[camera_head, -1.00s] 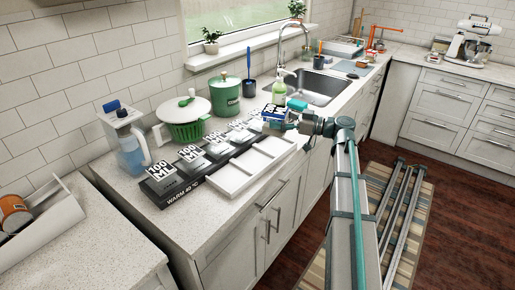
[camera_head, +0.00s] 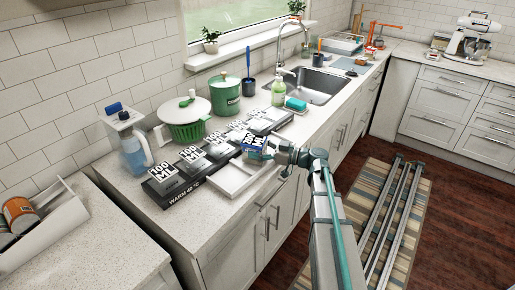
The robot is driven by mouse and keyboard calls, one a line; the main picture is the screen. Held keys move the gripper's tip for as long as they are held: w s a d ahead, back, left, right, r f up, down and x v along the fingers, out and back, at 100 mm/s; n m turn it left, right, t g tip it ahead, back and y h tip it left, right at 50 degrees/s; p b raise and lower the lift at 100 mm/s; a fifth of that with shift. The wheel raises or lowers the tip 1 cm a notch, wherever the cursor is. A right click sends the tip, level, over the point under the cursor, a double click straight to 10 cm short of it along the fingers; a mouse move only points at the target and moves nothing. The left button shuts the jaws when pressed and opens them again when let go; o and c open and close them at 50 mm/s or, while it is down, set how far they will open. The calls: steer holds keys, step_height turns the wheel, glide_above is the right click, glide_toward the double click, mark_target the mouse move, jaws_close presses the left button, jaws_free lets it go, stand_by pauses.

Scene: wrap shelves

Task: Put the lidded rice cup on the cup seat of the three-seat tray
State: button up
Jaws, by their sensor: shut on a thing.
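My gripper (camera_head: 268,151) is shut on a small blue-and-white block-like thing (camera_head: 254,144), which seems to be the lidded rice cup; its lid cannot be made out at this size. My gripper holds it over the far part of the white three-seat tray (camera_head: 236,192). The tray lies on the counter along its front edge, and its near seat looks empty. The held thing and my gripper hide the tray's far part. I cannot tell whether the held thing touches the tray.
A black warmer (camera_head: 177,193) with several "100 ML" labelled things runs behind the tray. A soap bottle (camera_head: 278,92) and teal sponge (camera_head: 296,104) are near the sink (camera_head: 315,87).

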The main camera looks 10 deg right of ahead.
steer(key=shift+f+b, duration=0.25)
steer(key=shift+b, duration=0.05)
steer(key=o, duration=1.3)
steer(key=shift+c, duration=0.2)
steer(key=shift+r, duration=0.1)
steer(key=shift+r+p, duration=0.15)
steer(key=shift+p, duration=0.2)
steer(key=b+v, duration=0.4)
steer(key=v, duration=0.8)
